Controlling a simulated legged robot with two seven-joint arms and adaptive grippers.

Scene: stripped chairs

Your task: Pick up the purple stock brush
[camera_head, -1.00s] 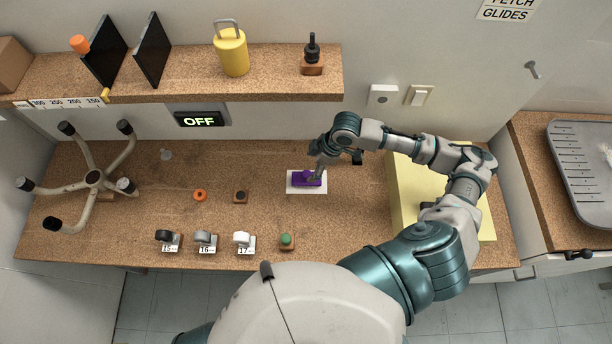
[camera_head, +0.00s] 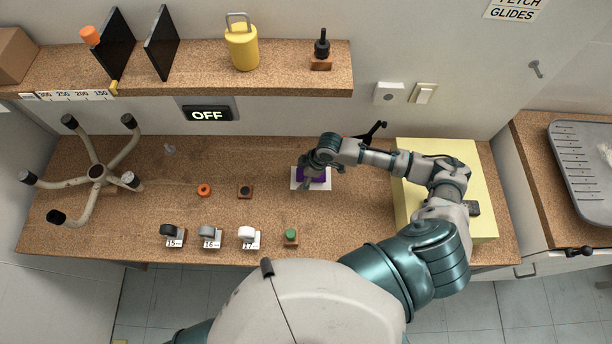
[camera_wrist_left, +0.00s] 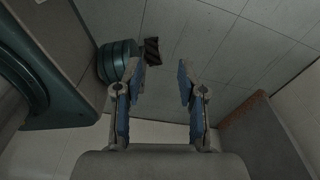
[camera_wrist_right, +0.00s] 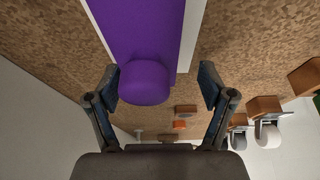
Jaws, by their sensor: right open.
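The purple stock brush (camera_head: 318,175) lies on a white card (camera_head: 297,184) on the cork bench, partly hidden by my right gripper in the head view. In the right wrist view, the brush (camera_wrist_right: 143,50) fills the top middle, with its rounded knob (camera_wrist_right: 144,82) toward me. My right gripper (camera_head: 308,182) is open over the brush; in the right wrist view its fingers (camera_wrist_right: 160,88) stand apart on either side of the knob, with gaps showing. My left gripper (camera_wrist_left: 160,84) shows only in the left wrist view, fingers apart and empty above the floor.
A five-legged chair base (camera_head: 97,172) stands at the left of the bench. An orange ring (camera_head: 204,190), a small wooden block (camera_head: 245,191), numbered casters (camera_head: 210,237) and a green-topped block (camera_head: 291,236) lie left of the brush. A yellow foam block (camera_head: 480,190) lies under my right arm.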

